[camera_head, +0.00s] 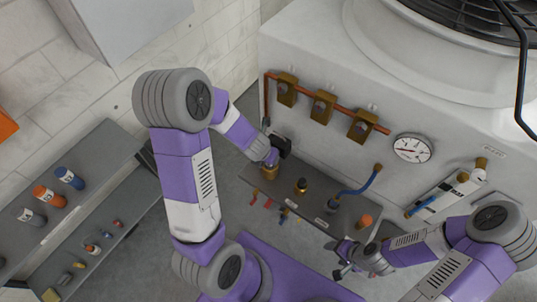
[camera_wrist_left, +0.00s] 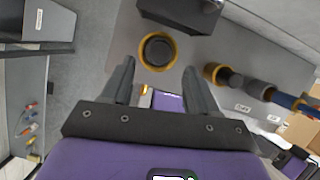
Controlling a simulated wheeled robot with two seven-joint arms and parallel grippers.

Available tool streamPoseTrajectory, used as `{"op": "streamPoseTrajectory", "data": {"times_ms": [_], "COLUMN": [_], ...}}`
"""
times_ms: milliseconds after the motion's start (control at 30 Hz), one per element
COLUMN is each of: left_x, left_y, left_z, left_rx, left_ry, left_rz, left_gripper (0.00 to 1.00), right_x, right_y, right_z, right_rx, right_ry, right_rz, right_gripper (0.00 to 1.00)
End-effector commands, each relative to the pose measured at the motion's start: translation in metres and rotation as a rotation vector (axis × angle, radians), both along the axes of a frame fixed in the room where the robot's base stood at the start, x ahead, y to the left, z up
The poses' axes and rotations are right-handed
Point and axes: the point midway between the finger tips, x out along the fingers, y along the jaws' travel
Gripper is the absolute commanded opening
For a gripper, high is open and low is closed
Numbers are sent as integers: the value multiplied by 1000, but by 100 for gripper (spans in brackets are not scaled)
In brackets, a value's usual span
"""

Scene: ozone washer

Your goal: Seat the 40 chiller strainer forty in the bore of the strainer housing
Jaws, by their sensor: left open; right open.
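In the left wrist view a round brass-rimmed piece with a dark round centre (camera_wrist_left: 158,52) stands on the grey bench, just beyond my left fingertips. It looks like the housing, but I cannot tell whether the dark centre is an empty bore or a strainer inside it. In the head view a brass cylinder (camera_head: 268,173) shows just below my left gripper (camera_head: 271,157). My left gripper (camera_wrist_left: 160,68) is open, its fingers apart with nothing between them. My right gripper (camera_head: 345,260) is open and empty near the bench's right front. I cannot identify strainer forty by any readable label.
Shelves at the left hold blue (camera_head: 69,178), orange (camera_head: 48,195) and grey (camera_head: 32,217) cylinders, with small parts below. The bench also carries a dark yellow-based fitting (camera_head: 301,186), a blue hose (camera_head: 358,187) and an orange piece (camera_head: 364,220). The white machine (camera_head: 320,60) stands behind.

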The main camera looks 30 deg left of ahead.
Motion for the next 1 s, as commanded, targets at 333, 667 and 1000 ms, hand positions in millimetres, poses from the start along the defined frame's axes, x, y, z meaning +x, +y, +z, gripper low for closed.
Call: {"op": "streamPoseTrajectory", "data": {"times_ms": [333,667,1000], "left_x": [-22,-36,-88], "left_y": [-2,-16,-90], "left_z": [55,28,-68], "left_rx": [0,141,422], "left_ry": [-1,73,32], "left_rz": [-1,-418,-1944], "left_gripper": [59,59,59], "right_x": [0,0,0], "right_y": [0,0,0], "right_z": [37,40,40], "right_rx": [0,0,0], "right_ry": [0,0,0], "right_rz": [0,0,0], "right_gripper": [68,68,68]}}
